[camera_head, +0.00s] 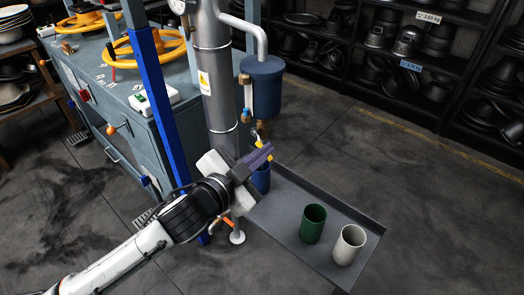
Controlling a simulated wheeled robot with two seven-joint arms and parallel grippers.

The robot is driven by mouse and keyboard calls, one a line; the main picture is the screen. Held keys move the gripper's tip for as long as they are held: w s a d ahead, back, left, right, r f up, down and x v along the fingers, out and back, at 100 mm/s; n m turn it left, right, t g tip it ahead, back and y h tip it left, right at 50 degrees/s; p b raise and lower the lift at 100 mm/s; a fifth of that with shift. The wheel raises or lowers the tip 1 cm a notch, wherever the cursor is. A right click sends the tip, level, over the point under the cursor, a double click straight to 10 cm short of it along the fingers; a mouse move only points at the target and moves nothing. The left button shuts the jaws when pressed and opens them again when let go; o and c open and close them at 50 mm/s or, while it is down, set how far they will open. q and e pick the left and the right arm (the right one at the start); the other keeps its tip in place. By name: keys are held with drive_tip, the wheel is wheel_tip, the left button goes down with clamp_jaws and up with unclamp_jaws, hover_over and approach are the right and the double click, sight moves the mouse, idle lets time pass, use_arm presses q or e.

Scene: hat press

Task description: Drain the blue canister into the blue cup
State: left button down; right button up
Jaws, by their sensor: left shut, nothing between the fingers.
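The blue canister (262,88) hangs beside the grey vertical pipe, with a gauge tube on its left side and a brass fitting (262,128) under it. The blue cup (262,182) is on the tray below the canister, partly hidden behind my left gripper. My left gripper (265,151) is shut and empty, just under the brass fitting and above the cup; its yellow-marked tips are close to the small valve parts there. I cannot tell whether they touch. My right gripper is not in view.
The grey tray (286,232) also holds a green cup (313,223) and a pale cup (349,245). The grey pipe (214,75) and a blue post (153,95) stand close to my left arm. A press bench with yellow handwheels (158,48) is at left.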

use_arm(q)
drive_tip(key=w+f, duration=0.3)
drive_tip(key=w, duration=0.1)
drive_tip(key=shift+a+f, duration=0.25)
drive_tip(key=shift+f, duration=0.15)
